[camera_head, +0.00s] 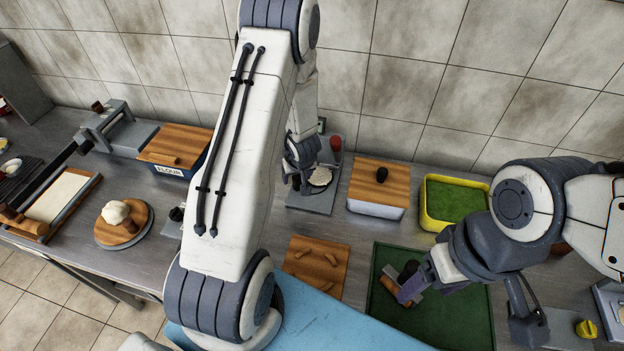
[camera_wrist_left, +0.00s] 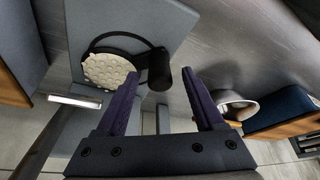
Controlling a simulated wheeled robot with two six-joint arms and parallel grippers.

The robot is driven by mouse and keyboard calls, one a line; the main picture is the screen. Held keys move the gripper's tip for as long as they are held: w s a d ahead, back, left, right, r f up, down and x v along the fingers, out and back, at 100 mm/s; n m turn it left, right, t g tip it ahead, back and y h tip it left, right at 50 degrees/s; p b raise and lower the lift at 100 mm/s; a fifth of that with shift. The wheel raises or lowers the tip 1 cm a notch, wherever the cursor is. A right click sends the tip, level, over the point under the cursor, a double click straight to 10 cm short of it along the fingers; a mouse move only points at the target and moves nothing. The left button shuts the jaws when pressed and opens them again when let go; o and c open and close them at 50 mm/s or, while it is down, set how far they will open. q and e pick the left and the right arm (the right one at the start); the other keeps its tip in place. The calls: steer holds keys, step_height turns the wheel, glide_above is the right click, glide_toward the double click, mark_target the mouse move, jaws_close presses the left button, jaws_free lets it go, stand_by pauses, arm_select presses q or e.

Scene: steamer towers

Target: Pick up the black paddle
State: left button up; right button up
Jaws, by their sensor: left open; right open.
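A black piece with a short thick handle (camera_wrist_left: 159,70) and a thin curved arm lies by a pale perforated disc (camera_wrist_left: 106,71) on a grey plate in the left wrist view; I cannot tell for sure that it is the black paddle. My left gripper (camera_wrist_left: 162,98) is open, with the handle showing between and beyond its fingertips; contact is not clear. In the head view my left gripper (camera_head: 302,182) is over the grey plate (camera_head: 318,204), beside the pale disc (camera_head: 321,177). My right gripper (camera_head: 404,288) is open over the green tray (camera_head: 455,320), beside small brown and dark items.
A wooden-lidded box (camera_head: 379,182) with a dark knob and a yellow tub (camera_head: 431,206) stand right of the plate. A wooden board (camera_head: 316,262) lies in front. A flour box (camera_head: 176,150) stands left. The tiled wall (camera_head: 420,80) bounds the counter behind.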

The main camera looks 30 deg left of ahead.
arm_select(q)
steer(key=shift+w+a+f, duration=0.1)
steer(key=shift+f, duration=0.15)
jaws_close()
steer(key=shift+r, duration=0.1)
